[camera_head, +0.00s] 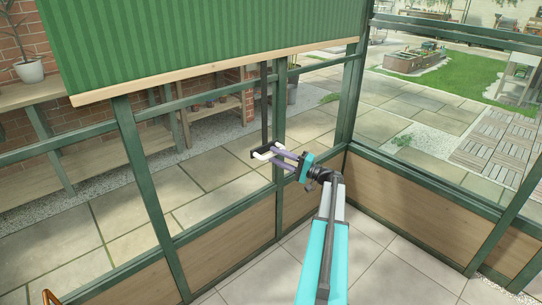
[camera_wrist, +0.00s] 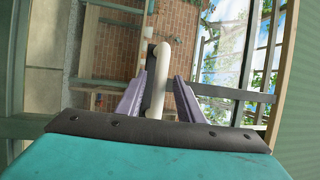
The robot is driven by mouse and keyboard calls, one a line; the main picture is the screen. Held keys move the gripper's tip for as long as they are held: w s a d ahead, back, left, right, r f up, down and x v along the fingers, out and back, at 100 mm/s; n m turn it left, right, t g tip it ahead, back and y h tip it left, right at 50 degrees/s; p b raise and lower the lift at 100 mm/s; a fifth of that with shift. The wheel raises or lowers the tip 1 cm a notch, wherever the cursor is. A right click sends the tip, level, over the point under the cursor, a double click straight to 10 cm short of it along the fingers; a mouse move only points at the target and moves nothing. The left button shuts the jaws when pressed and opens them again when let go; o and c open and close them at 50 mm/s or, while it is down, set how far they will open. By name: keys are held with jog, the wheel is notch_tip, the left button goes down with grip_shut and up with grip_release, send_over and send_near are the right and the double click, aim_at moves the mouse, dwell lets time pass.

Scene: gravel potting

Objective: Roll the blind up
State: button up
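The green striped blind (camera_head: 200,40) hangs partly down, with a pale wooden bar (camera_head: 215,73) along its lower edge. A dark strap (camera_head: 265,105) hangs from the bar to a pull handle with a cream grip (camera_head: 262,155). My gripper (camera_head: 275,156) is at the handle, its two purple fingers apart. In the wrist view, the cream grip (camera_wrist: 157,88) lies between the fingers of my gripper (camera_wrist: 162,80). It is close to the left finger, with a gap visible on the right. The blind's edge (camera_wrist: 305,90) shows at the far right there.
Green window posts (camera_head: 278,150) and low wooden panels (camera_head: 230,220) stand close behind the handle. A bench with a potted plant (camera_head: 29,69) is at the far left, beyond the frame. The tiled floor (camera_head: 380,270) near my arm is clear.

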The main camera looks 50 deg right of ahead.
jog(key=shift+x, duration=1.15)
